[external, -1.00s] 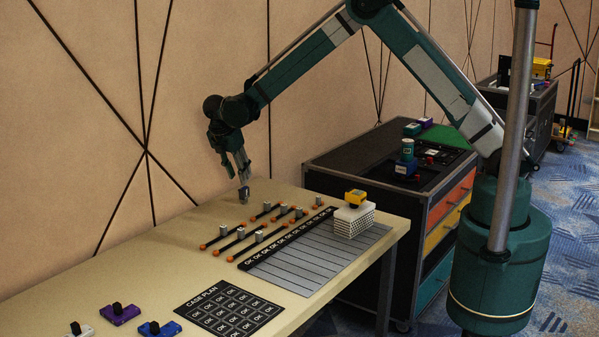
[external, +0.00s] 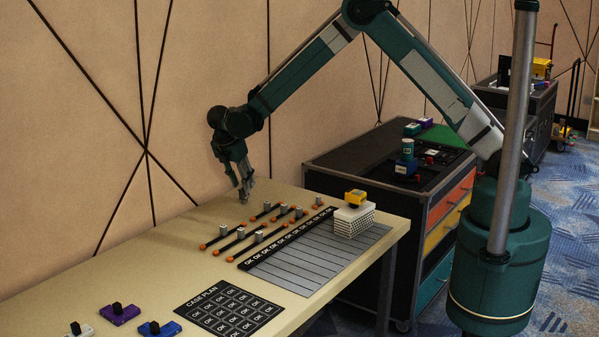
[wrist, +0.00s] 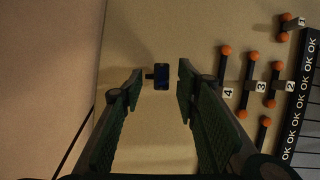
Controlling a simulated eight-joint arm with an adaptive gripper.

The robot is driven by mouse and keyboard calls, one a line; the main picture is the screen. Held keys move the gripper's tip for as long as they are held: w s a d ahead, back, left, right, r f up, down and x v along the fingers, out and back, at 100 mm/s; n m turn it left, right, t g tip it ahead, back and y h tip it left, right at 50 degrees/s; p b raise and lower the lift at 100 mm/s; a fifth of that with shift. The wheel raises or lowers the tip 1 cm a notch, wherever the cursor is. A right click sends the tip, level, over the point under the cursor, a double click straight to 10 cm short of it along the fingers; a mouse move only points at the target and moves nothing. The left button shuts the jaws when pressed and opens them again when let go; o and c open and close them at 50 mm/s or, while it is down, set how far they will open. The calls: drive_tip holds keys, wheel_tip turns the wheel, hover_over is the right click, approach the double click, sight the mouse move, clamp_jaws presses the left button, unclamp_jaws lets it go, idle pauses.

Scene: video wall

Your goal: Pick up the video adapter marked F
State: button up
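In the wrist view my gripper (wrist: 160,80) is open, with a gap on each side of the block. A purple adapter (external: 120,315), a blue one (external: 155,328) and a pale one (external: 80,331) sit at the near end, unreadable.
Several orange-tipped dark bars with grey blocks (external: 238,233) lie right of my gripper. The wall stands close behind.

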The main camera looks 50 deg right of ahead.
sight(244, 196)
drive_tip(key=shift+x, duration=1.8)
drive_tip(key=shift+s, duration=0.15)
drive_tip(key=c, duration=0.9)
